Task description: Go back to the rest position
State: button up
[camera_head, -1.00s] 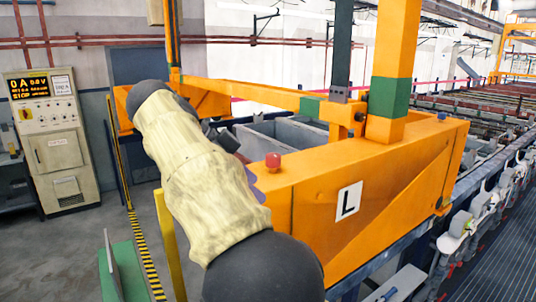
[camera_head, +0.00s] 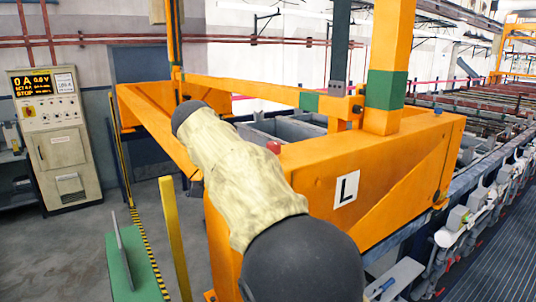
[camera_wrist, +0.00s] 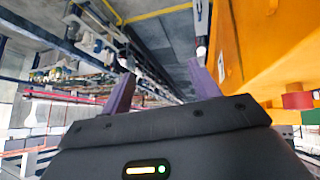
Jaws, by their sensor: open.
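My gripper (camera_wrist: 163,86) shows in the wrist view with its two purple fingers apart and nothing between them. It points along the side of the orange frame, which fills the right of that view. In the head view, my arm in its pale cloth sleeve crosses in front of the orange frame (camera_head: 310,185), and the gripper is hidden behind it.
The orange frame, marked with an L plate (camera_head: 347,189), stands close to my arm. A red knob (camera_head: 273,147) sits on its top. A control cabinet (camera_head: 55,135) stands at left, a yellow post (camera_head: 174,235) nearer. Grey floor (camera_head: 85,250) lies open between them.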

jog(key=s+d+f+n+y+b, duration=0.15)
jog(key=d+f+n+b, duration=0.3)
jog(key=f, duration=0.75)
jog(key=w+d+f+n+y+b, duration=0.1)
jog(key=d+f+n+y+b, duration=0.3)
jog(key=f, duration=0.8)
jog(key=s+d+f+n+y+b, duration=0.1)
jog(key=s+d+f+n+b, duration=0.1)
jog(key=s+f, duration=0.5)
jog(key=s+d+f+n+y+b, duration=0.1)
jog(key=s+d+f+b, duration=0.3)
jog(key=f, duration=1)
jog(key=s, duration=0.3)
jog(key=shift+d+n+t, duration=0.2)
jog(key=shift+n+t, duration=0.1)
jog(key=shift+n, duration=0.05)
